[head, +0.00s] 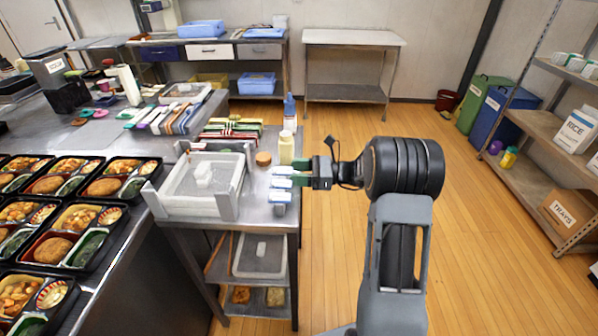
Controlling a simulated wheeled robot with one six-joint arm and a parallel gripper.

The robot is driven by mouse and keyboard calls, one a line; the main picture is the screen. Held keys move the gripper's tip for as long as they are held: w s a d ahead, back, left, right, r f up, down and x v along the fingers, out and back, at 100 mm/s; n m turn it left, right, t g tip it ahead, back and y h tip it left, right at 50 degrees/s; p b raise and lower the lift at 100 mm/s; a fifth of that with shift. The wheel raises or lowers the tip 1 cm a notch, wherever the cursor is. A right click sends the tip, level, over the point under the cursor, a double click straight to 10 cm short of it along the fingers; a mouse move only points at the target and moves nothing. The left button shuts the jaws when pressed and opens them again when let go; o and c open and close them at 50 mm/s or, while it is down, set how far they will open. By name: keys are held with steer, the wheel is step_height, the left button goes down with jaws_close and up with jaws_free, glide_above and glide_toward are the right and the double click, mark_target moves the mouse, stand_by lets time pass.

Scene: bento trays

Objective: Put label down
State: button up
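My gripper (281,177) is over the right edge of a small steel cart (262,215), its fingers pointing left. Green-tinted pieces show at its fingertips. They are too small to tell whether a label is between the fingers, and I cannot make out a label for certain. Small pale blue-grey blocks (279,209) lie on the cart top just in front of the fingers. Black bento trays (118,216) filled with food stand in rows on the steel counter at the left.
A translucent bin (172,205) fills the cart's left side. A cream bottle (286,148), a blue-capped bottle (290,122) and a brown round-topped jar (263,158) stand behind my gripper. The floor (480,270) at right is clear up to the shelves (542,183).

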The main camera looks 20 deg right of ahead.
steer(key=shift+o, duration=0.3)
steer(key=shift+b, duration=0.45)
steer(key=v, duration=1.3)
steer(key=s+a+n+g+h, duration=0.6)
steer(key=s+a+n+h, duration=0.15)
steer(key=a, duration=0.35)
steer(key=s+a+n+t+h, duration=0.1)
steer(key=s+n+t+h, duration=0.1)
steer(key=s+n+h, duration=0.7)
steer(key=s+n, duration=0.2)
steer(key=n, duration=0.1)
steer(key=shift+a+f+n+t+p, duration=0.2)
steer(key=shift+a+n+t+p, duration=0.1)
steer(key=shift+n+p, duration=0.1)
steer(key=shift+s+d+n+t+h, duration=0.15)
steer(key=shift+d+n+t+h, duration=0.15)
steer(key=shift+n, duration=0.25)
steer(key=c, duration=0.3)
